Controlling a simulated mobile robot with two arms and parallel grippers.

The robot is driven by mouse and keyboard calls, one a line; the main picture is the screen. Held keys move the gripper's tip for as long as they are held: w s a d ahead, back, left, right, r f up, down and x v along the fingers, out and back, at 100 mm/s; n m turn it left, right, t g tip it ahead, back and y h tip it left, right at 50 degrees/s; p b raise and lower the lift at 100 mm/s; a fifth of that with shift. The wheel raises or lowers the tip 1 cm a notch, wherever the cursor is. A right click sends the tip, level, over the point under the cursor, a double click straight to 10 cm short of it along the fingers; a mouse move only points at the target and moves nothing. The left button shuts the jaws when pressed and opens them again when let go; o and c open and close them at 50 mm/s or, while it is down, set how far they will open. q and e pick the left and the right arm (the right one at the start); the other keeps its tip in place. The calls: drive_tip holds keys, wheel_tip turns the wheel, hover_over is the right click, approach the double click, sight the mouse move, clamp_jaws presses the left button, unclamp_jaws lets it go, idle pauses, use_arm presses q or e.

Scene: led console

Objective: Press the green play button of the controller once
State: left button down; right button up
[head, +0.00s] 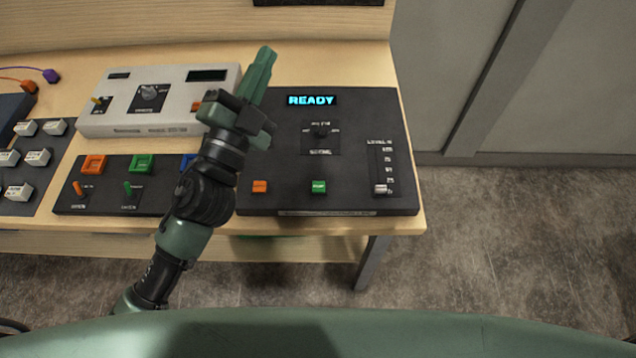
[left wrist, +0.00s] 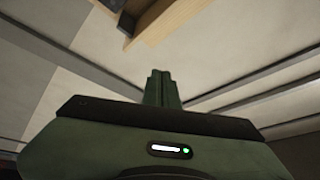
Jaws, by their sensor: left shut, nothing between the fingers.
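The dark controller (head: 352,187) lies at the right end of the wooden table. Its display (head: 311,100) reads READY in blue letters. The green button (head: 319,187) is near its front edge, with an orange button (head: 260,187) to its left. My left gripper (head: 265,55) is shut and empty. In the head view it shows over the controller's upper left corner, pointing away from me, apart from the green button. The left wrist view shows the shut fingers (left wrist: 161,86) against a pale wall or ceiling. My right gripper is not in view.
A white console (head: 125,125) stands behind my left arm. A dark panel (head: 115,200) with coloured switches is in front of it, and a keypad (head: 35,175) is at far left. The controller has a knob (head: 321,132) and a slider (head: 381,188). Grey floor (head: 500,240) lies right of the table.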

use_arm(q)
drive_tip(key=s+d+r+m+g+h, duration=0.3)
drive_tip(key=d+m+g+h, duration=0.1)
drive_tip(key=d+m+h, duration=0.5)
drive_tip(key=s+d+m+g+h, duration=0.1)
drive_tip(key=d+m+g+h, duration=0.1)
drive_tip(key=m+g, duration=0.35)
drive_tip(key=m+g+y, duration=0.9)
drive_tip(key=m+y, duration=0.1)
drive_tip(key=m, duration=0.3)
hover_over(314, 187)
wheel_tip(314, 187, down, 19)
drive_tip(key=shift+f+n, duration=0.2)
drive_tip(key=shift+n, duration=0.05)
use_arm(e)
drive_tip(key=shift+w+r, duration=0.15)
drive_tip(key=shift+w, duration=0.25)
